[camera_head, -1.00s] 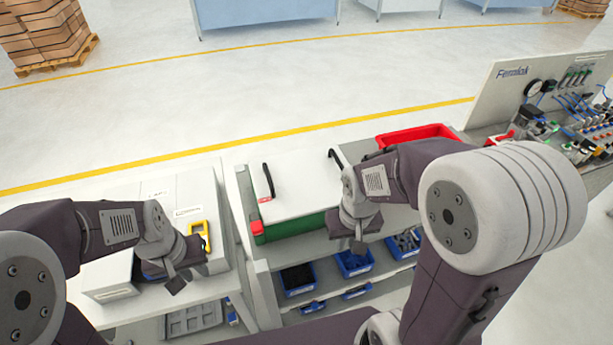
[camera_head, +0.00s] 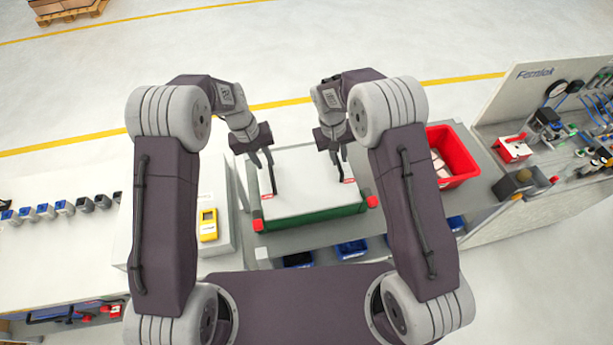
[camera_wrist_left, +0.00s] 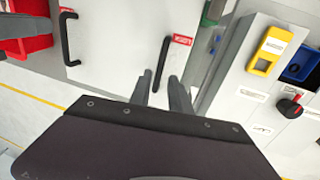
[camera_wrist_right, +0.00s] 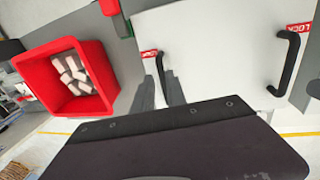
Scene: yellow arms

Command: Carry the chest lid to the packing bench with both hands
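The white chest lid (camera_head: 308,190) lies flat on a green chest (camera_head: 318,216) with red corner latches. Two black bar handles stand on the lid, a left one (camera_head: 274,181) and a right one (camera_head: 337,168). My left gripper (camera_head: 263,158) is over the far end of the left handle. In the left wrist view its fingers (camera_wrist_left: 160,90) are apart, with the handle (camera_wrist_left: 161,62) lined up between them. My right gripper (camera_head: 338,155) is at the far end of the right handle. Its fingers (camera_wrist_right: 161,92) are apart around that handle's line (camera_wrist_right: 160,66). Contact is unclear.
A red bin (camera_head: 452,157) with pale blocks stands right of the chest. A white bench (camera_head: 60,245) at the left carries a yellow meter (camera_head: 208,225) and several small bins. Blue bins (camera_head: 352,250) sit on a shelf below. A panel of fittings (camera_head: 565,110) is at the right.

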